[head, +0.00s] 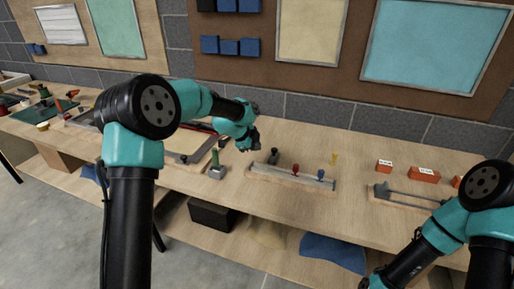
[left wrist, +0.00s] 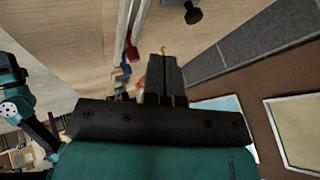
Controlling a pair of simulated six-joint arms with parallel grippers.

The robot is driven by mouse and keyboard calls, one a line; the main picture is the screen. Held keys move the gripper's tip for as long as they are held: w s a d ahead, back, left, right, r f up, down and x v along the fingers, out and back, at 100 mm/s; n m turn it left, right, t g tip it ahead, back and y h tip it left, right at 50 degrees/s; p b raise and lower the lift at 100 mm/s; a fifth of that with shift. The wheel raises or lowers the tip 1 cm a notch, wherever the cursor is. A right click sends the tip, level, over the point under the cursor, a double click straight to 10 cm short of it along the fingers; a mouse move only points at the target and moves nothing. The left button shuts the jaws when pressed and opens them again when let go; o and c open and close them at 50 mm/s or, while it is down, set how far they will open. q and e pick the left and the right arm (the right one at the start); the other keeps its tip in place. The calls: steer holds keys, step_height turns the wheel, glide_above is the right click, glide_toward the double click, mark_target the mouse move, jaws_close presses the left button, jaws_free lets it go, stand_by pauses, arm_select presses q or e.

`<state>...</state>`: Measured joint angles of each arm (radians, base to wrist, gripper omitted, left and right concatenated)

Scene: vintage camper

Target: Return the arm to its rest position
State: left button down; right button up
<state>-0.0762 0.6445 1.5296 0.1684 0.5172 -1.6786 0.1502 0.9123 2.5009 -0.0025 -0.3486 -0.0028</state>
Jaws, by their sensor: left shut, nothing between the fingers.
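My left arm reaches in over the long wooden bench (head: 300,140) in the head view. Its gripper (head: 250,144) hangs above the bench, near the left end of a wooden rack. In the left wrist view, the left gripper's fingers (left wrist: 165,78) are together with nothing held. My right arm bends down at the lower right of the head view. Its end runs to the bottom edge, and its fingers cannot be made out.
A wooden rack (head: 300,179) holds small coloured tools, with a green-handled piece (head: 216,165) on its left. Orange boxes (head: 425,174) stand to the right, behind a grey-barred holder (head: 400,195). A brick wall and pinboards rise behind. A black box (head: 212,215) sits below.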

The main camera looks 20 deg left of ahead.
arm_select(q)
steer(key=s+a+f+n, duration=0.2)
steer(key=a+n, duration=0.1)
steer(key=s+a+f+n+y, duration=0.1)
steer(key=s+a+f+n, duration=0.1)
steer(key=s+a+n, duration=0.1)
steer(key=s+a+f+n, duration=0.3)
steer(key=shift+s+a+n+t+y, duration=0.1)
steer(key=shift+a+n+t+y, duration=0.15)
steer(key=shift+n+t+y, duration=0.15)
steer(key=s+a+f+n, duration=0.1)
steer(key=s+n, duration=0.1)
steer(key=s, duration=0.1)
steer(key=s+a+f+n, duration=0.2)
steer(key=s+n, duration=0.1)
steer(key=s+a+f+n+y, duration=0.1)
steer(key=s+n, duration=0.1)
steer(key=s, duration=0.1)
steer(key=shift+a+f+n, duration=0.25)
steer(key=shift+f+n, duration=0.15)
steer(key=s+d+f+n+g, duration=0.1)
steer(key=s+d+f+g, duration=0.1)
steer(key=s+d+f, duration=0.4)
steer(key=s+d+f+n+g+h, duration=0.1)
steer(key=s+d+f+g, duration=0.2)
steer(key=s+f, duration=1.1)
steer(key=s+d, duration=0.1)
steer(key=d, duration=0.2)
steer(key=shift+d, duration=0.4)
